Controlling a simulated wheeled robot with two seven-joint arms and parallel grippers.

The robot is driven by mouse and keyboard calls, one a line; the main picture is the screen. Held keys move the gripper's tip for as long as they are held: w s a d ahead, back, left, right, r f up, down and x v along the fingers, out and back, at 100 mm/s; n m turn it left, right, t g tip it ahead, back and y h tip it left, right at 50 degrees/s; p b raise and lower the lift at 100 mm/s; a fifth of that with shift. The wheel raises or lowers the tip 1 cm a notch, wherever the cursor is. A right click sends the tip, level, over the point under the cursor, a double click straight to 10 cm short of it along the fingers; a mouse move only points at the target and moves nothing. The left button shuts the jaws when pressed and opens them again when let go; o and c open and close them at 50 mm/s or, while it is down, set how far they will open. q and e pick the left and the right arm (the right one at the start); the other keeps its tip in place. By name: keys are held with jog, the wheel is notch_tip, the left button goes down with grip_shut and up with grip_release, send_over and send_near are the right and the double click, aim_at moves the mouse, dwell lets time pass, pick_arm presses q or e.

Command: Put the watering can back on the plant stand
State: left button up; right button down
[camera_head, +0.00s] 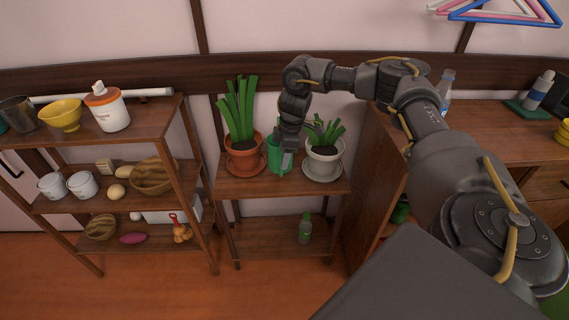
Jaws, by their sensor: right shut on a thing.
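A green watering can (273,155) is at the top of the wooden plant stand (262,186), between two potted plants. My right gripper (285,163) comes down from above and is shut on the can. The gripper hides part of the can, and I cannot tell whether its base touches the board. My left gripper is not in view.
A tall plant in a terracotta pot (245,157) stands close on the left, and a smaller plant in a white pot (323,160) close on the right. A green bottle (305,232) stands on the lower shelf. A shelf unit (150,130) with dishes is at left, a wooden cabinet (375,190) at right.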

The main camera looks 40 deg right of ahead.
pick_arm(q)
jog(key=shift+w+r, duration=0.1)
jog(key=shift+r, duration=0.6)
pick_arm(e)
jog(key=f, duration=0.3)
jog(key=shift+w+d+f, duration=0.1)
jog(key=shift+d+f, duration=0.1)
jog(key=shift+f, duration=0.05)
jog(key=shift+f, duration=0.1)
jog(key=c, duration=0.7)
grip_release()
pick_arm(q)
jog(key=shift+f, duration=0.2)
